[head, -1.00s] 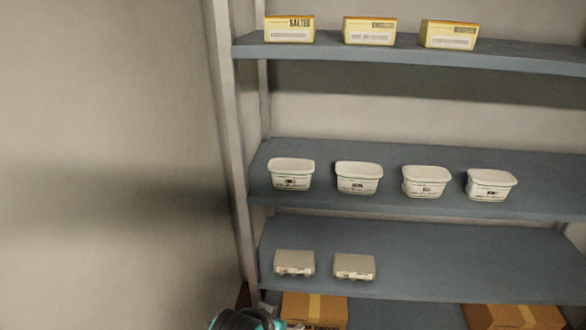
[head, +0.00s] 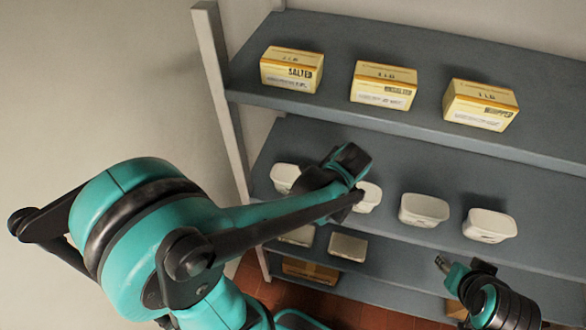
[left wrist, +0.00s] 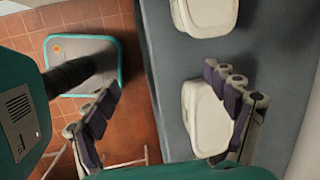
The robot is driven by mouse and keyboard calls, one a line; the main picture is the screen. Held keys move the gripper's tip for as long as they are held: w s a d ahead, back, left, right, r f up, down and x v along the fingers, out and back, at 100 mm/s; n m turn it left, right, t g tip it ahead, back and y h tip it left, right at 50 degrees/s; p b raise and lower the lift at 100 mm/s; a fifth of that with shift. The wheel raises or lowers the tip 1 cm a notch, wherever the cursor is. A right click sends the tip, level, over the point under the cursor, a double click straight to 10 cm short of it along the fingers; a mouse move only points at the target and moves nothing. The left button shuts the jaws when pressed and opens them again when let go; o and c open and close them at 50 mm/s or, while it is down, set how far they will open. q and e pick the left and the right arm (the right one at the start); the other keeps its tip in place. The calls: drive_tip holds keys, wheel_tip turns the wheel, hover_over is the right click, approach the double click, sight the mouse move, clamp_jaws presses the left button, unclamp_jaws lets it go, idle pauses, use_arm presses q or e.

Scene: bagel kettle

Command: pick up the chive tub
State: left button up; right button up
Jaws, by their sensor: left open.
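Four white lidded tubs stand in a row on the middle shelf. From left they are the first tub (head: 285,177), the second (head: 370,196), the third (head: 423,209) and the fourth (head: 489,225). Their labels are too small to read, so I cannot tell which is chive. My left gripper (head: 352,178) is open in front of the first two tubs, partly hiding them. In the left wrist view, my left gripper (left wrist: 160,85) has one white tub (left wrist: 206,117) beside its right finger; another tub (left wrist: 204,14) is above. My right gripper (head: 445,268) is low, in front of the shelves.
Yellow butter boxes (head: 292,70) stand on the upper shelf (head: 400,40), above the tubs. Two grey cartons (head: 347,246) sit on the shelf below. A cardboard box (head: 309,272) is lower still. The wall and a shelf post (head: 222,105) bound the left side.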

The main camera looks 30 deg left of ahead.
use_arm(q)
drive_tip(key=shift+m+g, duration=0.3)
drive_tip(key=shift+m, duration=0.4)
drive_tip(key=w+a, duration=0.1)
drive_tip(key=a, duration=0.2)
drive_tip(key=w+a+p, duration=0.1)
drive_tip(key=a, duration=0.1)
drive_tip(key=w+a, duration=0.1)
drive_tip(key=a, duration=0.2)
drive_tip(key=shift+w+a+f, duration=0.1)
drive_tip(key=shift+w+a, duration=0.25)
drive_tip(key=shift+w, duration=0.05)
drive_tip(key=a, duration=0.1)
drive_tip(key=w+a, duration=0.1)
drive_tip(key=shift+a+f, duration=0.1)
drive_tip(key=shift+a, duration=0.3)
drive_tip(key=x, duration=0.2)
drive_tip(key=shift+f, duration=0.45)
drive_tip(key=shift+c, duration=1.2)
drive_tip(key=shift+s, duration=0.1)
drive_tip(key=c, duration=1.4)
